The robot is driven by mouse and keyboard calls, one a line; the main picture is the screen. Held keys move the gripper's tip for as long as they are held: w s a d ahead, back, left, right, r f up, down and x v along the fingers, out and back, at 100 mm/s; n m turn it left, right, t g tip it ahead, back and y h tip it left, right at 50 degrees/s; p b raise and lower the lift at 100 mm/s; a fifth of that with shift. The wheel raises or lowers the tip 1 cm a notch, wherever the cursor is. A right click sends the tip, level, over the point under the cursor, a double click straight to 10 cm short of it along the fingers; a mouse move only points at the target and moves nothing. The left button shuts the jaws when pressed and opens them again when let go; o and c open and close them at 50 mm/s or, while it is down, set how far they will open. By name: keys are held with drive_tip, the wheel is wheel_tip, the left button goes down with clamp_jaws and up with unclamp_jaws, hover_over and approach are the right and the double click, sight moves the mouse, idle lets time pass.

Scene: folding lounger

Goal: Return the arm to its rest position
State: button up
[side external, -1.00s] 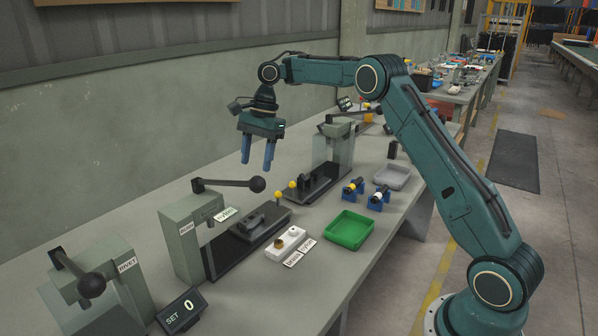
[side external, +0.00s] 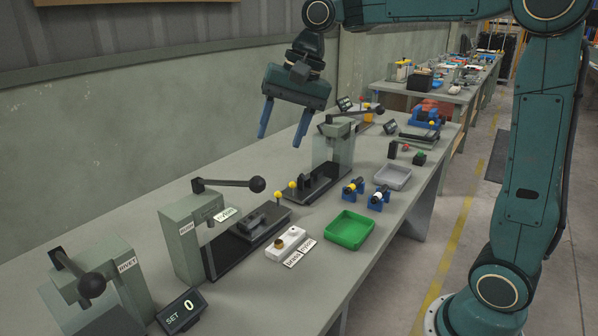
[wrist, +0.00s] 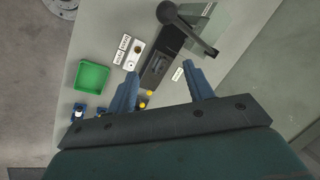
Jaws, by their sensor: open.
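My gripper (side external: 283,126) hangs in the air above the workbench, with its two blue fingers apart and nothing between them. In the wrist view my gripper (wrist: 163,90) is also open and empty, with the bench below it. The fingers touch nothing. My arm reaches in from the right, and its upper links run out of the top of the side view.
Below stand lever presses (side external: 189,240), a green tray (side external: 349,230), a grey tray (side external: 393,177), a white block (side external: 286,243), blue holders (side external: 378,200) and a display (side external: 181,311). A wall (side external: 150,120) runs behind the bench.

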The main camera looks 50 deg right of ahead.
drive_tip(key=s+f+n+t+h, duration=0.1)
drive_tip(key=s+f+n, duration=0.2)
drive_tip(key=s, duration=0.8)
drive_tip(key=s+d+f+n+t+h, duration=0.1)
drive_tip(key=s+f+n, duration=0.2)
drive_tip(key=s+n, duration=0.3)
drive_tip(key=s, duration=0.5)
drive_tip(key=shift+s+d+t, duration=0.3)
drive_tip(key=shift+t, duration=0.1)
